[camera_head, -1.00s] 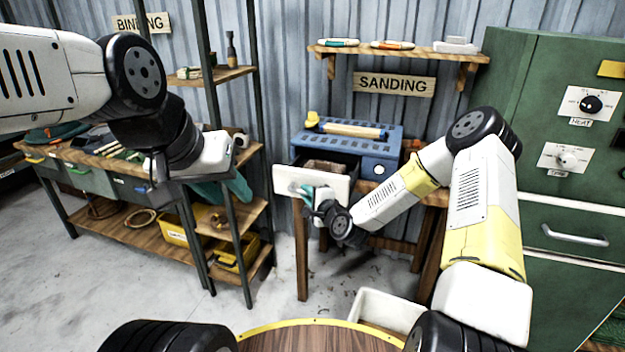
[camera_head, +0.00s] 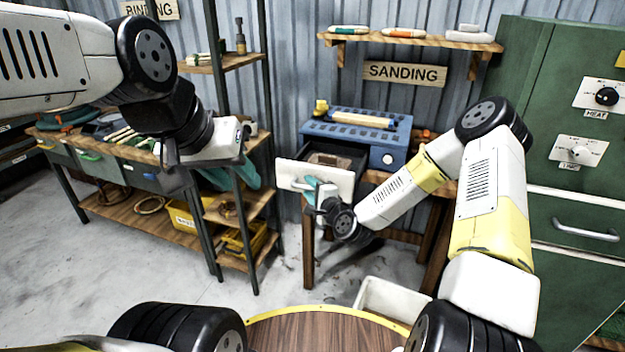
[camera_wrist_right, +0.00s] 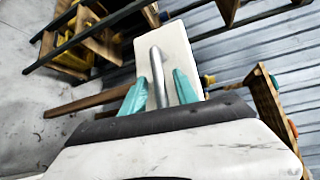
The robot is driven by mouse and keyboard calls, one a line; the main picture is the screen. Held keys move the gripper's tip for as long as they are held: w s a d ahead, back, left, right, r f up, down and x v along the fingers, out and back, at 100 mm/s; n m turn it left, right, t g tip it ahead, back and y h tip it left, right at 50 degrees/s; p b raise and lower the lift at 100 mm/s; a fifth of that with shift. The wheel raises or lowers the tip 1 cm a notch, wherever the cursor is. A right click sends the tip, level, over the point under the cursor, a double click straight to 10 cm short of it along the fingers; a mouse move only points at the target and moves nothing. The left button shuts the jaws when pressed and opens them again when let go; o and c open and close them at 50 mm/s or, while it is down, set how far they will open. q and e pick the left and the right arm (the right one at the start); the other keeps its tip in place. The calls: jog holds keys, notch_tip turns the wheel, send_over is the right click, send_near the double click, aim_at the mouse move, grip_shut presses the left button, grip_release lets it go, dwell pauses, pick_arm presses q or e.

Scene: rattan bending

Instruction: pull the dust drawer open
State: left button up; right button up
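The dust drawer (camera_head: 330,182) has a white front and stands pulled out of the blue sanding machine (camera_head: 350,133), its dark inside showing from above. Its grey bar handle (camera_wrist_right: 157,68) is upright in the right wrist view. My right gripper (camera_head: 312,190) is at the drawer front. In the right wrist view its teal fingers (camera_wrist_right: 160,85) are on either side of the handle, with a narrow gap visible at each side. My left gripper (camera_head: 232,178) hangs in front of the shelving, away from the drawer; its finger opening is unclear.
A wooden stand carries the machine, below the SANDING sign (camera_head: 404,73) and a wall shelf (camera_head: 410,39). A green cabinet (camera_head: 555,110) stands at right. A white bin (camera_head: 392,301) is on the floor. Floor is clear left of the stand.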

jog(key=v, duration=0.7)
jog(key=shift+s+d, duration=0.2)
jog(key=shift+s, duration=0.15)
jog(key=s+d+r+n+g+h, duration=0.3)
jog(key=s+d+r+n, duration=0.1)
jog(key=d+r+n, duration=0.25)
jog(key=s+d+r+n+g+h, duration=0.2)
jog(key=s+d+r+n+g, duration=0.1)
jog(key=s+d+r+n, duration=0.4)
jog(key=s+r+g, duration=0.1)
jog(key=s+r, duration=0.4)
jog(key=s, duration=0.2)
jog(key=s+r+n+g, duration=0.1)
jog(key=s+r, duration=0.4)
jog(key=s, duration=0.3)
jog(key=shift+d+r, duration=0.25)
jog(key=shift+d, duration=0.25)
